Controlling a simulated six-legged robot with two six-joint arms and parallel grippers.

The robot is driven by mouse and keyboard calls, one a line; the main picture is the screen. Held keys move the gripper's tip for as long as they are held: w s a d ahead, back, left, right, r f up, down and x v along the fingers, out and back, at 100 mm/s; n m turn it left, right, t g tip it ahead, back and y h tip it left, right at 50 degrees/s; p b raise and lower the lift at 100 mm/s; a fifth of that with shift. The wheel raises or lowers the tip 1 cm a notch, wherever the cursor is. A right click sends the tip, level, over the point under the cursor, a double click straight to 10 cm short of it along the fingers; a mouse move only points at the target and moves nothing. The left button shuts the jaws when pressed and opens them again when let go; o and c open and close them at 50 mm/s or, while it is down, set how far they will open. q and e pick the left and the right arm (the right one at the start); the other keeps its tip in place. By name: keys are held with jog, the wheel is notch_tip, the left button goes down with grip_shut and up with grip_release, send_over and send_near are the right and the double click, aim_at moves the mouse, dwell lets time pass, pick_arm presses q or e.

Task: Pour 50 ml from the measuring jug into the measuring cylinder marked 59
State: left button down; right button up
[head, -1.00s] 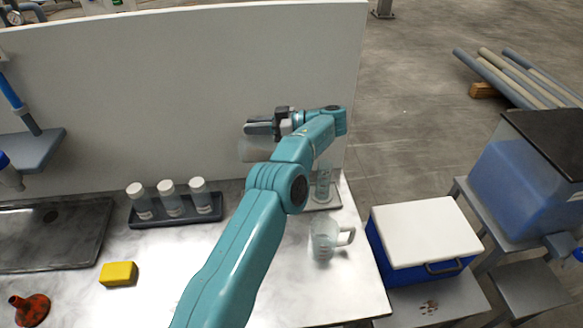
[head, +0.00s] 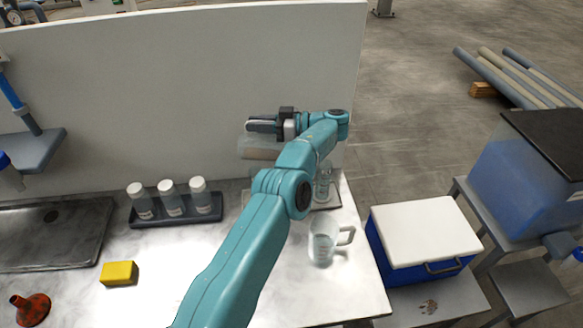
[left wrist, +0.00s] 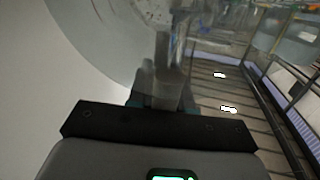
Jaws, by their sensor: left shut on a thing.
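My left gripper (head: 263,125) is shut on a clear vessel (head: 258,142), held above the back of the bench in front of the white panel. The vessel seems tilted, and the arm hides part of it. In the left wrist view it is a large transparent curved wall (left wrist: 110,35) close to the camera. A clear cylinder (head: 323,187) stands on a flat tray behind my forearm; no marking can be read. A clear jug with a handle (head: 322,243) stands upright on the bench at the right. My right gripper is not in view.
A dark rack (head: 150,220) holds three white-capped bottles. A yellow sponge (head: 118,273) and a red funnel (head: 32,308) lie at the left near a dark sink tray (head: 60,262). A blue cool box (head: 425,240) stands right of the bench.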

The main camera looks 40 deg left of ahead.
aim_at(240, 137)
pick_arm(q)
jog(key=shift+s+a, duration=0.1)
jog(key=shift+s, duration=0.05)
jog(key=shift+s+a+f+t+h+b, duration=0.3)
jog(key=shift+s+a+f+h+b, duration=0.1)
jog(key=shift+f+h, duration=0.15)
jog(key=shift+s+a+r+h, duration=0.1)
jog(key=shift+s+a+h, duration=0.25)
jog(key=shift+a, duration=0.05)
jog(key=shift+s+a+r+t, duration=0.1)
jog(key=shift+s+a+t, duration=0.2)
jog(key=shift+t, duration=0.1)
jog(key=shift+s+a+r+t+h, duration=0.1)
jog(key=shift+s+a+t+h, duration=0.2)
jog(key=shift+h, duration=0.3)
jog(key=shift+a+t+h, duration=0.2)
jog(key=shift+t+h, duration=0.1)
jog(key=shift+h, duration=0.1)
jog(key=shift+s+a+r+p, duration=0.1)
jog(key=shift+s+a+p, duration=0.1)
jog(key=shift+p, duration=0.1)
jog(key=shift+s+a+t+h, duration=0.1)
jog(key=shift+s+t+h, duration=0.1)
jog(key=shift+t+h, duration=0.15)
